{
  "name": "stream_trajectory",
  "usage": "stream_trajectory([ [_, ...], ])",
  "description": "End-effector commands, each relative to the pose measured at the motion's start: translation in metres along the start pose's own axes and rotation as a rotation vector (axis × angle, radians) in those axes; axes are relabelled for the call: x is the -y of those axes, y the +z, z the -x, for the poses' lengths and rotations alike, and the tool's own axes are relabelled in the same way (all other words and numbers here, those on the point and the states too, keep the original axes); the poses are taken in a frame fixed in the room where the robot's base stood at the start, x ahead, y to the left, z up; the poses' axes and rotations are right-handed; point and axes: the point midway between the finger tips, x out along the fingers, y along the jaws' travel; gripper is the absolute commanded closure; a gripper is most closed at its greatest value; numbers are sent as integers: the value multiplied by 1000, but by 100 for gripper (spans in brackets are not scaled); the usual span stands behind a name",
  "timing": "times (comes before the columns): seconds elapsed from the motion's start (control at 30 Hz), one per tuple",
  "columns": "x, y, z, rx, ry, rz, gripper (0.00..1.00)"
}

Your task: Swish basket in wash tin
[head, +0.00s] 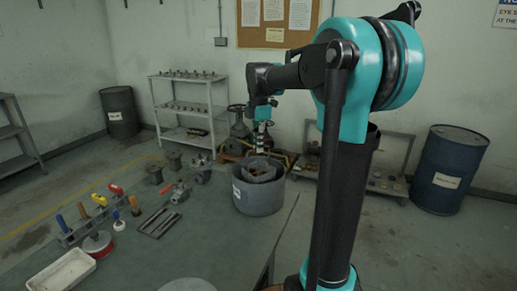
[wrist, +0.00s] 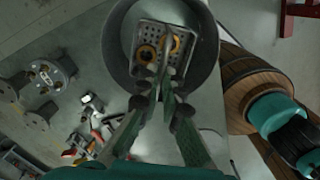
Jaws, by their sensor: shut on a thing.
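The wash tin (head: 257,200) is a grey round tub with a white label, standing on the bench in the head view. Its dark rim also shows in the wrist view (wrist: 116,45). The basket (head: 258,174) is inside the tin's rim; how deep it sits is hard to tell. In the wrist view the perforated metal basket (wrist: 150,32) holds orange-brown rings (wrist: 146,53). My gripper (wrist: 161,82) points down over the tin, its fingers closed together at the basket. The exact part gripped is hidden between the fingers. My gripper (head: 262,146) is small in the head view.
Valve parts (head: 200,168) and a row of coloured-handled tools (head: 92,212) lie left of the tin. A white tray (head: 62,272) is at the front left. Behind stand a shelf rack (head: 188,108) and a large valve (head: 239,125). A blue drum (head: 450,170) is at right.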

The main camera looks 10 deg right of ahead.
Motion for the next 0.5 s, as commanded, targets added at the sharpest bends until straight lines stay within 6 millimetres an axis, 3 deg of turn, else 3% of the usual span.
stream_trajectory([
  [0.5,0,0,24,0,0,0,100],
])
